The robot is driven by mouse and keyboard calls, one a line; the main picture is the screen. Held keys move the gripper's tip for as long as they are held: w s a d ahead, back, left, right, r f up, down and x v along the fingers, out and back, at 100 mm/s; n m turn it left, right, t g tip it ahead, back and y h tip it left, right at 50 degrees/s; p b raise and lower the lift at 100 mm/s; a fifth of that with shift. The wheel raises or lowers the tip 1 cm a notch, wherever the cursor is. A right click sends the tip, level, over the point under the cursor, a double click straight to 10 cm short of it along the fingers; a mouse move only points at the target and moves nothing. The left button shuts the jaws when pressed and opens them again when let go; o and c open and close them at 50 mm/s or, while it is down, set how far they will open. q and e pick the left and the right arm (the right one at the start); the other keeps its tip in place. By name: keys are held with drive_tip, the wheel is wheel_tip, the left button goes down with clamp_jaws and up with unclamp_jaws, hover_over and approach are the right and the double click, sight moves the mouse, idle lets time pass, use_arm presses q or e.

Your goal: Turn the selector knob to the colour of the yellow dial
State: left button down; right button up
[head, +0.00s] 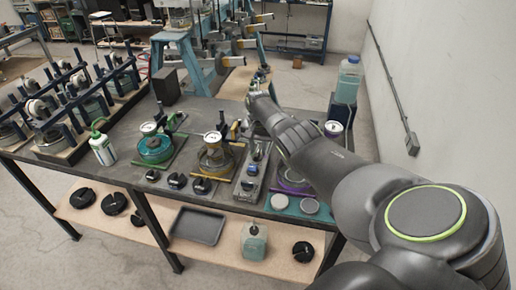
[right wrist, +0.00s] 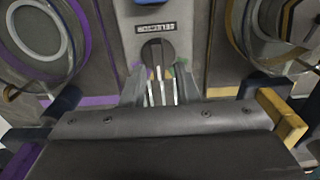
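The selector panel (head: 246,190) is a narrow grey plate between the yellow and purple frames. In the right wrist view its dark round knob (right wrist: 157,52) sits below a small label plate, with small colour marks near it; its setting is unclear. The yellow dial frame (head: 214,160) stands left of the panel in the head view; its ring shows at the right edge of the right wrist view (right wrist: 275,30). My right gripper (right wrist: 160,82) has its two grey fingers apart, just short of the knob or beside its lower edge; contact is unclear. My left gripper is out of view.
A teal frame (head: 154,150) stands further left and a purple frame (head: 292,180) is partly behind my right arm. A green-labelled bottle (head: 102,148) and a rack of lever units (head: 62,138) stand at left.

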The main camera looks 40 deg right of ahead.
sight(258, 150)
drive_tip(key=shift+o, duration=0.3)
wheel_tip(258, 150, up, 5)
drive_tip(key=shift+r+p, duration=0.15)
drive_tip(key=shift+p, duration=0.45)
wheel_tip(258, 150, up, 12)
drive_tip(key=b, duration=0.2)
drive_tip(key=shift+b, duration=0.3)
